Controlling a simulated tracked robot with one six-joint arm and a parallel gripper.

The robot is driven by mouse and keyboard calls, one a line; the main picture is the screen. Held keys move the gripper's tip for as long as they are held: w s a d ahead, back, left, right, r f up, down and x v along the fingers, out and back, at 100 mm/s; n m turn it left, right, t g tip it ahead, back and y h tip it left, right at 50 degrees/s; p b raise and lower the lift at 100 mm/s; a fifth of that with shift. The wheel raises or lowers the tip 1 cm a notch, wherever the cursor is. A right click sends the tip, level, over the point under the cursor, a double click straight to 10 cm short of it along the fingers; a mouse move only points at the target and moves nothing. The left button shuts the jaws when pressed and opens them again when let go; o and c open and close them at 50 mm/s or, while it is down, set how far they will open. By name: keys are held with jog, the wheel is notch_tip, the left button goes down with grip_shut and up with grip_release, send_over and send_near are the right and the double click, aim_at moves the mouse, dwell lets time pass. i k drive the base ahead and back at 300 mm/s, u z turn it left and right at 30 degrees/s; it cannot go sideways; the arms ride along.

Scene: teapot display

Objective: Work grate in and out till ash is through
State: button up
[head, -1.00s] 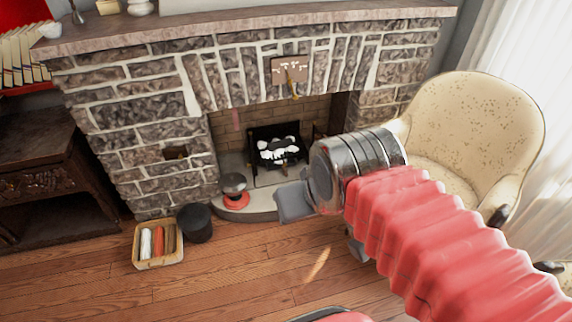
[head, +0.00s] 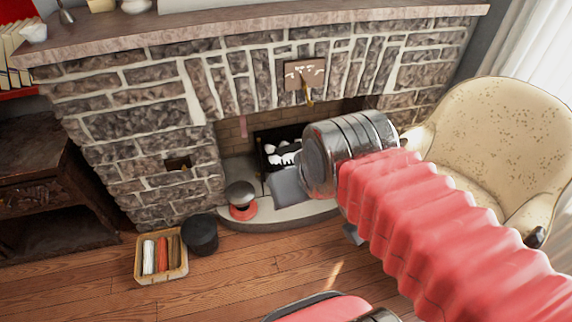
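The grate (head: 263,146) is a black basket inside the stone fireplace, holding white and dark lumps (head: 281,154). My arm's metal wrist hides its right side. My gripper (head: 288,187) shows as a grey finger or plate in front of the grate, low over the pale hearth. The other finger is hidden behind the wrist, so I cannot tell whether it is open or shut, or whether it touches the grate. Ash cannot be made out.
A dark-topped object with a red base (head: 242,200) stands on the hearth (head: 290,214), left of my gripper. A black bucket (head: 201,235) and a basket of rolls (head: 162,257) are on the floor. A cream armchair (head: 490,150) is at right. Wooden floor in front is partly clear.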

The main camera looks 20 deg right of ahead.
aim_at(268, 148)
jog(key=z, duration=0.05)
jog(key=i, duration=1.1)
